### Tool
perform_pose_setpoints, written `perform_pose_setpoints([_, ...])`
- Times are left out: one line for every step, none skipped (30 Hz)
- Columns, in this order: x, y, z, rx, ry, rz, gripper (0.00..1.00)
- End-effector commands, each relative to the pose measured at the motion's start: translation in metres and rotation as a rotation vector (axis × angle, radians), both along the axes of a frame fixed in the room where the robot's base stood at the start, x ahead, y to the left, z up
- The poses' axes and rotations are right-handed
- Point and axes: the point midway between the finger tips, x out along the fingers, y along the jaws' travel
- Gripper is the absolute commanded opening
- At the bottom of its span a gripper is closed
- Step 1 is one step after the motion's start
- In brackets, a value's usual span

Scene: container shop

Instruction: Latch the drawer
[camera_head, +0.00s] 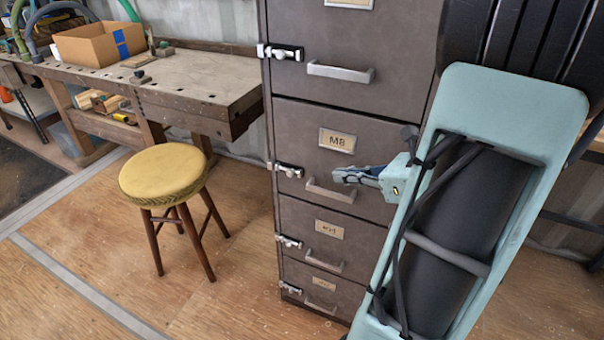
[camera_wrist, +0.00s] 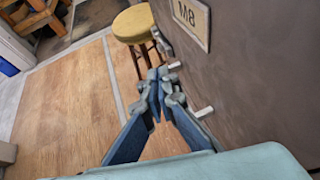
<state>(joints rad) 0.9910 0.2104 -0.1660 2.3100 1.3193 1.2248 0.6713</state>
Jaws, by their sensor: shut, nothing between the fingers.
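A dark grey filing cabinet (camera_head: 350,95) stands in the middle of the head view, with several drawers, each with a pale bar handle and a metal latch at its left edge. The drawer labelled M8 (camera_head: 310,150) looks closed or nearly so; I cannot tell if it is fully flush. Its latch (camera_head: 286,169) is at its left side; its setting is too small to tell. Its handle (camera_head: 330,191) is below the label. My gripper (camera_head: 338,175) is shut and empty, in front of this drawer near the handle's right end. In the wrist view the fingertips (camera_wrist: 160,80) partly cover the handle (camera_wrist: 204,112).
A yellow stool (camera_head: 164,174) stands left of the cabinet. A wooden workbench (camera_head: 190,85) with a cardboard box (camera_head: 98,45) is behind it. The wooden floor between stool and cabinet is clear. Other latches line the cabinet's left edge.

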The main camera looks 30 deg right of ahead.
Motion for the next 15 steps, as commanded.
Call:
perform_pose_setpoints([0.0,0.0,0.0,0.0,0.0,0.0,0.0])
perform_pose_setpoints([0.001,0.0,0.0,0.0,0.0,0.0,0.0])
perform_pose_setpoints([0.002,0.001,-0.001,-0.001,0.001,0.0,0.0])
perform_pose_setpoints([0.003,0.001,-0.002,-0.001,0.001,0.001,0.0])
perform_pose_setpoints([0.005,0.002,-0.003,0.0,0.0,0.001,0.0])
perform_pose_setpoints([0.008,0.003,-0.006,0.0,0.0,0.001,0.0])
perform_pose_setpoints([0.011,0.005,-0.008,0.0,0.0,0.002,0.0])
perform_pose_setpoints([0.014,0.007,-0.01,0.0,0.0,0.003,0.0])
perform_pose_setpoints([0.02,0.009,-0.014,0.0,0.001,0.004,0.0])
perform_pose_setpoints([0.025,0.012,-0.016,0.001,0.0,0.004,0.0])
perform_pose_setpoints([0.03,0.014,-0.019,0.0,0.001,0.004,0.0])
perform_pose_setpoints([0.037,0.017,-0.023,0.0,0.0,0.004,0.0])
perform_pose_setpoints([0.042,0.019,-0.026,0.0,0.0,0.004,0.0])
perform_pose_setpoints([0.048,0.022,-0.03,0.0,0.001,0.004,0.0])
perform_pose_setpoints([0.055,0.025,-0.034,0.0,0.0,0.006,0.0])
